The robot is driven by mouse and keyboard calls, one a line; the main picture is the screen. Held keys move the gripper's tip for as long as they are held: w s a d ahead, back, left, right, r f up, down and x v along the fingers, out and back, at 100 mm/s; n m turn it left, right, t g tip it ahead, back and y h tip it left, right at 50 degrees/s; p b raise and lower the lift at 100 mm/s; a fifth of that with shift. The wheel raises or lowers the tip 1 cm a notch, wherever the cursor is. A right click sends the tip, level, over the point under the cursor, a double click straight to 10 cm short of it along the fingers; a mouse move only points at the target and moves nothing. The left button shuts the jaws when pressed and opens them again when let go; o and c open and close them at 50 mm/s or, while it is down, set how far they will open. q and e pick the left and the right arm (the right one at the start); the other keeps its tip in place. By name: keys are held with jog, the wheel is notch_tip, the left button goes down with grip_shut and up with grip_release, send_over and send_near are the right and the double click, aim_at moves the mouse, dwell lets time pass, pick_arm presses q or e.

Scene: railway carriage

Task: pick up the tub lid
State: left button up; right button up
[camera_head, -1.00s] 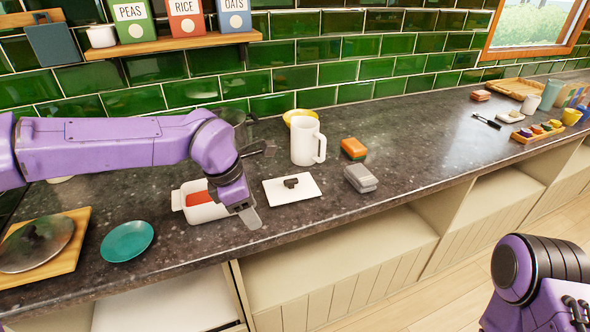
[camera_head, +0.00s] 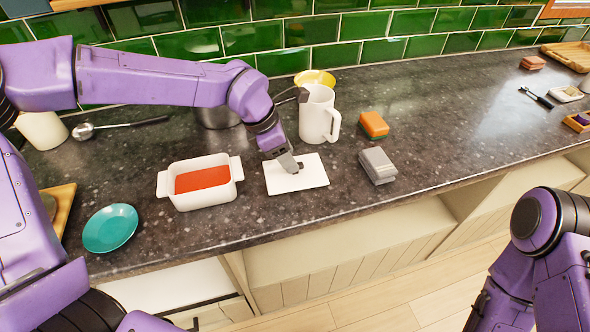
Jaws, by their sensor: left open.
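The tub lid (camera_head: 311,176) is a flat white rectangle lying on the dark counter, right of the tub. Its dark knob showed earlier and is now mostly hidden by my left gripper. The white tub (camera_head: 207,198) with handles holds something red and stands open. My left gripper (camera_head: 290,165) is open and points down over the middle of the lid, at the knob. I cannot tell whether the knob is between its fingers. My right arm shows at the lower right, but its gripper is out of view.
A white jug (camera_head: 317,117) stands just behind the lid, with a yellow bowl (camera_head: 315,77) behind it. A teal plate (camera_head: 110,229) is at the left. The counter's front edge is near.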

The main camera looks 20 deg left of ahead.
pick_arm(q)
jog(key=x, duration=0.3)
jog(key=shift+w+f, duration=0.35)
jog(key=shift+w, duration=0.05)
jog(key=shift+s+r, duration=0.1)
jog(key=shift+s, duration=0.1)
jog(key=shift+w, duration=0.1)
grip_shut()
